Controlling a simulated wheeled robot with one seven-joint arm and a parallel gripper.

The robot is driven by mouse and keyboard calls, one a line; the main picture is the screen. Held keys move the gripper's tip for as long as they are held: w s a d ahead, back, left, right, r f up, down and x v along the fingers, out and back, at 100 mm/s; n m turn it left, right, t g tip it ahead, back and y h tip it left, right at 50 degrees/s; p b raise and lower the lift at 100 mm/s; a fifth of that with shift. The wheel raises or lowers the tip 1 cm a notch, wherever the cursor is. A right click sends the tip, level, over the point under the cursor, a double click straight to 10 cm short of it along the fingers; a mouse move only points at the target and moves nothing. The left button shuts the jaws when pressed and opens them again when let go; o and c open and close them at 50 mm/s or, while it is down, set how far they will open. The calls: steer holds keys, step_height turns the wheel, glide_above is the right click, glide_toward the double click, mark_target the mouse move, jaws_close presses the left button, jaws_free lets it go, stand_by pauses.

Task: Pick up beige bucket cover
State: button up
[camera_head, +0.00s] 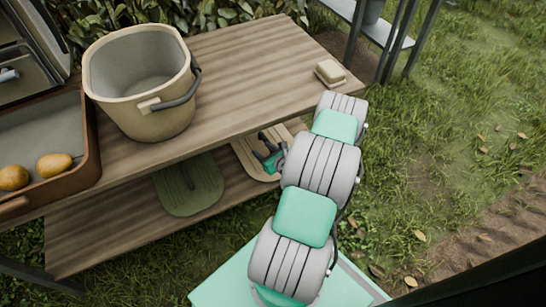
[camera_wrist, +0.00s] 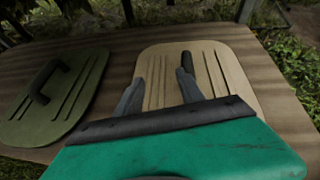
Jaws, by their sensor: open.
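The beige bucket cover (camera_head: 243,154) lies flat on the lower shelf of the wooden table. In the wrist view the cover (camera_wrist: 220,72) is a grooved beige plate with rounded corners and a dark handle (camera_wrist: 187,60). The handle is partly hidden behind my right finger. My gripper (camera_head: 268,156) is over the cover, with its fingers apart and nothing between them. In the wrist view my gripper (camera_wrist: 160,76) points along the cover, with the handle at the right finger's tip. Contact with the handle cannot be told.
A green cover (camera_head: 190,187) lies left of the beige one on the same shelf. Grass is free at right.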

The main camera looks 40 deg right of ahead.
mark_target(266, 139)
steer(key=d, duration=0.1)
steer(key=d+m+h, duration=0.1)
steer(key=d, duration=0.1)
steer(key=s+d+f+m, duration=0.1)
steer(key=shift+d+h, duration=0.15)
steer(key=shift+h, duration=0.25)
steer(key=b+x, duration=0.3)
steer(key=x, duration=0.4)
steer(key=shift+w+b, duration=0.1)
steer(key=shift+b, duration=0.25)
steer(key=shift+d, duration=0.1)
steer(key=shift+c, duration=0.5)
jaws_close()
steer(key=shift+r, duration=0.1)
